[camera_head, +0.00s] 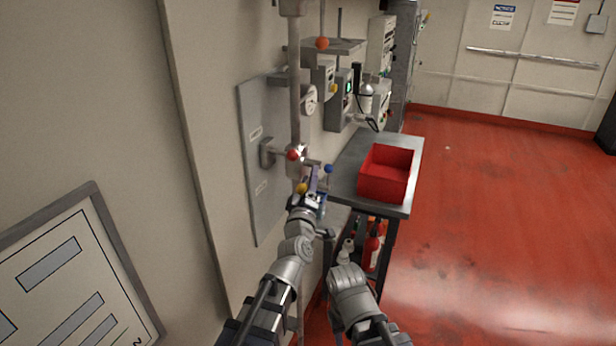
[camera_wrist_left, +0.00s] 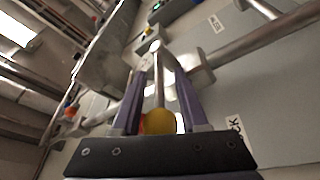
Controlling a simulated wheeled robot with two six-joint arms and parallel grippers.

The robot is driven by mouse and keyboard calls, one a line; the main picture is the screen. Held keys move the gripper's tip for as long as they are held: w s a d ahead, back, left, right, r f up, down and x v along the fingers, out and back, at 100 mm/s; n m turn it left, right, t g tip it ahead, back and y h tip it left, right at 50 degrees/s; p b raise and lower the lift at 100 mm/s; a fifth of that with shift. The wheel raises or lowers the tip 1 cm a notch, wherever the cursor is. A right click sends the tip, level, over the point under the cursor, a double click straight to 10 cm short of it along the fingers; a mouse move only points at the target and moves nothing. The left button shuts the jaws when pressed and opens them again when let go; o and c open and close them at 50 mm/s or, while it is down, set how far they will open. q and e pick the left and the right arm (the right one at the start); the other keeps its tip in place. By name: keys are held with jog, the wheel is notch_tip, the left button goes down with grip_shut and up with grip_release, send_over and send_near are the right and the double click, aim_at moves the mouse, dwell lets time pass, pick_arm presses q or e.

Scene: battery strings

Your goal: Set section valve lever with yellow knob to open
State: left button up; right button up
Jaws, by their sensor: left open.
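The yellow knob (camera_head: 302,188) shows beside my left gripper (camera_head: 315,180) at the pipe on the wall. In the left wrist view the yellow knob (camera_wrist_left: 158,121) sits close to the palm, between the two purple fingers of my left gripper (camera_wrist_left: 160,60). A silver lever rod (camera_wrist_left: 159,88) runs from the knob away between the fingers. The fingers are open, one on each side of the rod; I cannot tell whether either touches it. The valve body is partly hidden by the gripper.
A red knob (camera_head: 293,155), a blue knob (camera_head: 328,168) and an orange knob (camera_head: 322,43) are near the vertical pipe (camera_head: 295,100). A red bin (camera_head: 384,184) stands on the grey table (camera_head: 414,165) to the right. Red floor (camera_head: 490,220) is clear further right.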

pick_arm(q)
jog(key=shift+s, duration=0.1)
grip_shut()
dwell(1.3)
